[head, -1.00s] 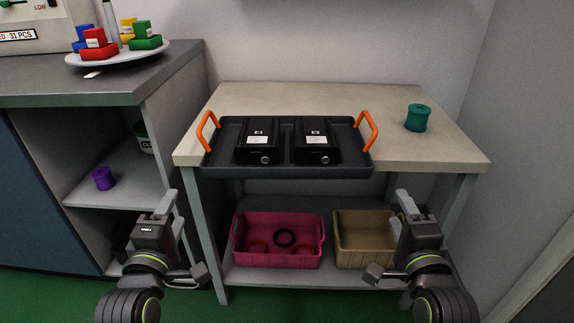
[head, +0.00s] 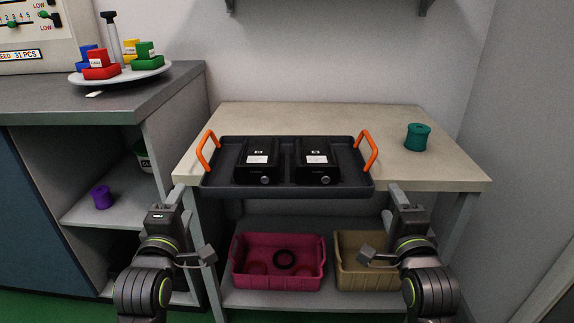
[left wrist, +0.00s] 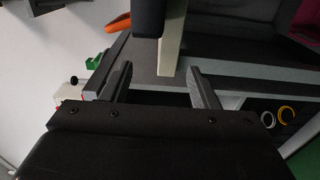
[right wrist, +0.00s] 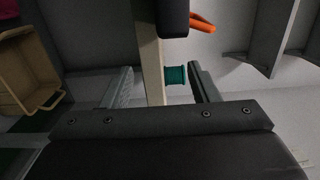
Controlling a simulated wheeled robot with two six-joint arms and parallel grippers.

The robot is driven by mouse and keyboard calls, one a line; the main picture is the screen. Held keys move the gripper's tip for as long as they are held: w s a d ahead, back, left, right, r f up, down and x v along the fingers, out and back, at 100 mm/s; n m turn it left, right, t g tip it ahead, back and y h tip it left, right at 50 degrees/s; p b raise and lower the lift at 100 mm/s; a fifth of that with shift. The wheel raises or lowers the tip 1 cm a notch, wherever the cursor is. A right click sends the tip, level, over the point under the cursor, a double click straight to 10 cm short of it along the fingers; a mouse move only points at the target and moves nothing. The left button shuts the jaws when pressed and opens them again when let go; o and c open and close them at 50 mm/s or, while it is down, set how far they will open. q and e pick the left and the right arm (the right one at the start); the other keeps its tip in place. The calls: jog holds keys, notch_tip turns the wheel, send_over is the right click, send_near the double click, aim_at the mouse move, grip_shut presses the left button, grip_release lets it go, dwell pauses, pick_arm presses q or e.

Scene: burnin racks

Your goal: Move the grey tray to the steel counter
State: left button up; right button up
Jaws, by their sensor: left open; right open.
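The grey tray (head: 286,190) lies on the beige-topped table (head: 380,118), its front edge at the table's front edge. It has an orange handle at each end, left (head: 207,150) and right (head: 366,148), and carries two black boxes (head: 259,162) (head: 318,163). My left gripper (head: 192,226) is open and empty, in front of and below the tray's left end. My right gripper (head: 383,226) is open and empty, in front of and below its right end. Each wrist view shows an orange handle beyond the fingers (left wrist: 117,22) (right wrist: 203,22). The grey counter (head: 110,100) stands at the left.
A white plate (head: 120,76) with coloured blocks stands on the counter, near a control panel. A teal spool (head: 417,137) stands on the table's right side. Pink (head: 277,284) and tan (head: 365,279) bins sit on the lower shelf. A purple spool (head: 102,197) is on the left shelf.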

aim_at(201, 182)
jog(key=w, duration=0.6)
pick_arm(q)
jog(key=w, duration=0.6)
jog(key=shift+w+d, duration=0.2)
jog(key=shift+d, duration=0.05)
pick_arm(e)
jog(key=shift+w+a, duration=0.2)
jog(key=shift+a, duration=0.05)
jog(key=shift+s+a, duration=0.1)
jog(key=shift+a, duration=0.35)
pick_arm(q)
jog(key=shift+s+d, duration=0.1)
jog(key=shift+d, duration=0.4)
jog(key=shift+d, duration=0.55)
pick_arm(e)
jog(key=shift+a, duration=0.6)
pick_arm(q)
jog(key=shift+r+p, duration=0.8)
jog(key=shift+r, duration=0.1)
pick_arm(e)
jog(key=shift+r, duration=0.9)
pick_arm(q)
jog(key=shift+r+p, duration=1.75)
jog(key=shift+r, duration=0.1)
pick_arm(e)
jog(key=shift+r, duration=1.85)
pick_arm(q)
jog(key=shift+f, duration=0.1)
pick_arm(e)
jog(key=shift+f, duration=0.1)
